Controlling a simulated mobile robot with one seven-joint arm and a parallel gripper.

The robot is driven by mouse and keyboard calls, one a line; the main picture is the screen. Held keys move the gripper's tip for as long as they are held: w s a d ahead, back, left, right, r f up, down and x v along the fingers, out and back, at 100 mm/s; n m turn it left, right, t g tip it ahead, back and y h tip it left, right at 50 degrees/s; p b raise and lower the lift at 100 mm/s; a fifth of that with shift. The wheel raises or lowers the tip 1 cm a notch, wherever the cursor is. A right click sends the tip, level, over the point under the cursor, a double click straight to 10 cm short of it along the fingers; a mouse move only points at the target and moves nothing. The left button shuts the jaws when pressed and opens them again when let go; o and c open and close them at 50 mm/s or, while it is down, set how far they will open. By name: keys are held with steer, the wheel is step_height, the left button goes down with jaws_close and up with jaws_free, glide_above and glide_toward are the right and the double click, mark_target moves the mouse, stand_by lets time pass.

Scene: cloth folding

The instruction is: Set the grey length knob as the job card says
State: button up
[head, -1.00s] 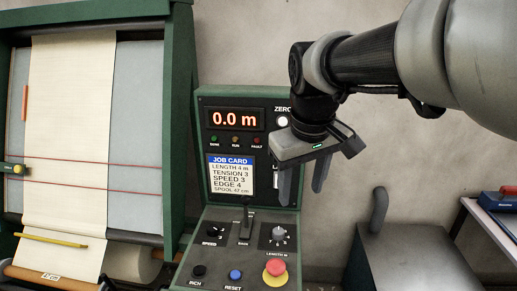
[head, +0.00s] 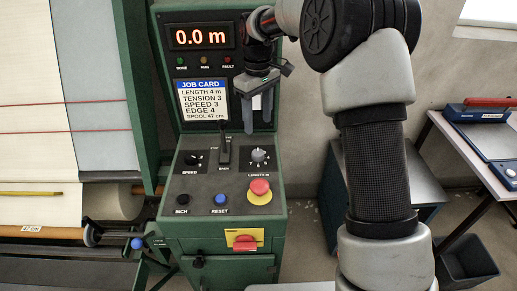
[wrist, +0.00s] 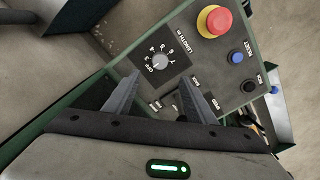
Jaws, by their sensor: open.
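The grey length knob (head: 258,155) sits on the sloped panel, right of the lever; I cannot tell its setting. In the wrist view the knob (wrist: 160,62) has a dial marked OFF and several numbers, and lies just beyond and between my fingertips. The job card (head: 202,99) reads LENGTH 4 m, TENSION 3, SPEED 3, EDGE 4, SPOOL 47 cm. My gripper (head: 258,122) is open and empty, above the knob and apart from it, fingers pointing down; it also shows in the wrist view (wrist: 161,82).
The black lever (head: 224,152) stands left of the knob, with the speed knob (head: 193,159) beyond it. A red stop button (head: 259,187) on yellow is close in front. Blue reset (head: 220,199) and black inch (head: 183,199) buttons are nearby. The display (head: 202,36) reads 0.0 m.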

mark_target(258, 152)
step_height(258, 152, down, 12)
steer(key=shift+f, duration=0.15)
stand_by(0.3)
steer(key=c, duration=1)
